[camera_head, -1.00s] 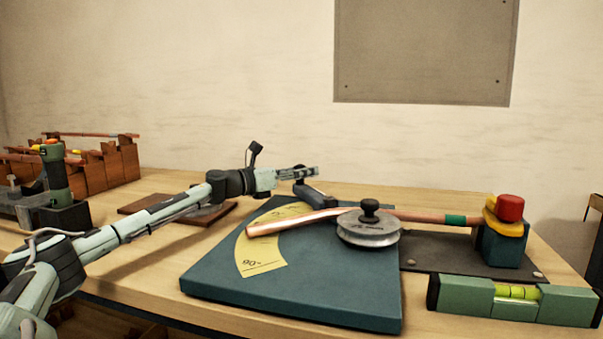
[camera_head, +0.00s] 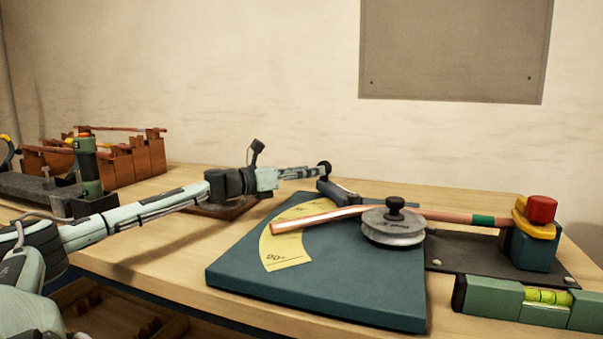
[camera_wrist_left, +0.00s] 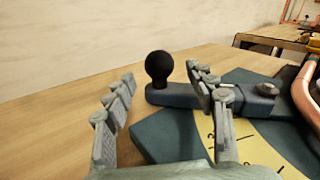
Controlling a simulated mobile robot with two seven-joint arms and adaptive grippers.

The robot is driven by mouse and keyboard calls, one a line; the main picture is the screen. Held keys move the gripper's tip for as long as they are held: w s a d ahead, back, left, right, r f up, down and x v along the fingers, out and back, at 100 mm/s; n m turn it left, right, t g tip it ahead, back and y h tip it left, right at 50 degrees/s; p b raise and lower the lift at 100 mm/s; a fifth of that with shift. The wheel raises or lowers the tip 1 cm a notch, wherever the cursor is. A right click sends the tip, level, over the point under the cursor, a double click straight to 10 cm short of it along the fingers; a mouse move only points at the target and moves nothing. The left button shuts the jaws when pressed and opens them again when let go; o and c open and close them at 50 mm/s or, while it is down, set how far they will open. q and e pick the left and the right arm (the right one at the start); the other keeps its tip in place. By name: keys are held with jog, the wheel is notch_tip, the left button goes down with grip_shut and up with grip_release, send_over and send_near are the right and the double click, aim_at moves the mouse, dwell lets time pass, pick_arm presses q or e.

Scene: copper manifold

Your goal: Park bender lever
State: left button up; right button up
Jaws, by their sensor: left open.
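The bender lever (camera_head: 338,192) is a short dark blue-grey bar with a black ball knob (camera_head: 324,168) at its free end, at the back edge of the blue bender plate (camera_head: 310,281). In the left wrist view the knob (camera_wrist_left: 159,68) stands upright on the lever (camera_wrist_left: 180,97). My left gripper (camera_head: 318,172) is open, its fingertips close to the knob. In the left wrist view the knob appears in the gap between the fingers (camera_wrist_left: 160,82), and the right finger covers part of the lever. Contact cannot be told. My right gripper is not in view.
A copper tube (camera_head: 455,217) runs past the grey bender wheel (camera_head: 393,230) over the yellow angle scale (camera_head: 285,255). A red-topped clamp (camera_head: 541,209) and a green level (camera_head: 490,297) are at right. A wooden rack (camera_head: 140,160) stands at back left.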

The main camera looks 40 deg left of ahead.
pick_arm(q)
jog(key=shift+v, duration=0.8)
